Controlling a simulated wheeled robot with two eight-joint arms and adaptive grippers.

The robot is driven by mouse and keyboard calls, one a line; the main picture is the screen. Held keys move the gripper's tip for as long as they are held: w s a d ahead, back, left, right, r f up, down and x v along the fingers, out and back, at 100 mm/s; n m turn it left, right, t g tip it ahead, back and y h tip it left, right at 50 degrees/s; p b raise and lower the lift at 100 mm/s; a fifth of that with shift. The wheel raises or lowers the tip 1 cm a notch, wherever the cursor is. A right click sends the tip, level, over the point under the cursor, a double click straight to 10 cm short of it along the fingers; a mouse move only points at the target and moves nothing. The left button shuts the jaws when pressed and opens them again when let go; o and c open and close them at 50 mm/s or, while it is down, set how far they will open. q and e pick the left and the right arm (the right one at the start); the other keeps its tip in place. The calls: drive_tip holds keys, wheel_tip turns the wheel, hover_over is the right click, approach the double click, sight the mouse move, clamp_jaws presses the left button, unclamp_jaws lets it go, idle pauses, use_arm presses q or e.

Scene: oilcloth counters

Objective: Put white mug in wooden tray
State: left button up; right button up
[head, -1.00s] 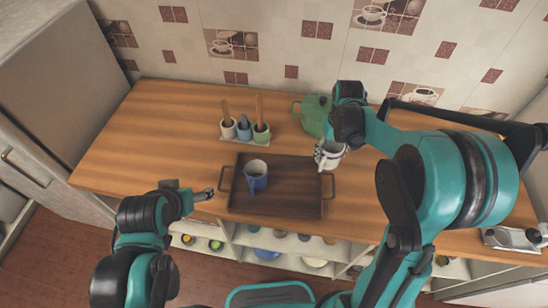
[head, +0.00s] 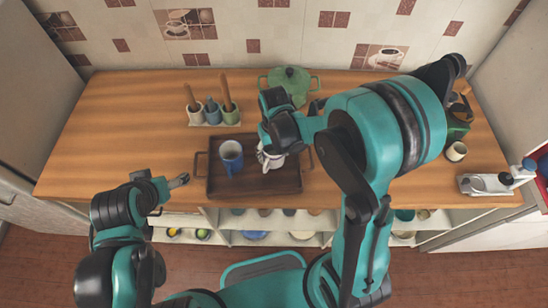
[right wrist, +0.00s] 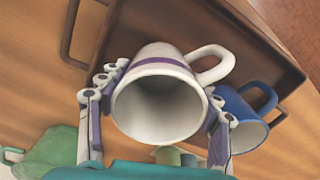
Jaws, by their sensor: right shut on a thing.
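The white mug (head: 270,159), with a purple band, is held in my right gripper (head: 266,150) over the right part of the dark wooden tray (head: 255,187). In the right wrist view the fingers of the right gripper (right wrist: 158,100) are shut on either side of the white mug (right wrist: 160,105). Its mouth faces the camera and looks empty. I cannot tell whether its base touches the tray. My left gripper (head: 180,182) is left of the tray, above the counter's front edge, holding nothing visible; its jaw opening is unclear.
A blue mug (head: 231,157) stands in the tray, left of the white mug, and also shows in the wrist view (right wrist: 245,120). Behind are a green pot (head: 290,82) and a rack of cups with wooden utensils (head: 213,112). The counter's left side (head: 110,130) is clear.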

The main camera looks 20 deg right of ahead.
sight(274, 159)
drive_tip(key=shift+f+b, duration=0.3)
drive_tip(key=shift+f, duration=1.3)
drive_tip(key=shift+f+b, duration=0.2)
drive_tip(key=shift+b, duration=0.1)
drive_tip(key=o, duration=1.4)
drive_tip(key=shift+r, duration=0.1)
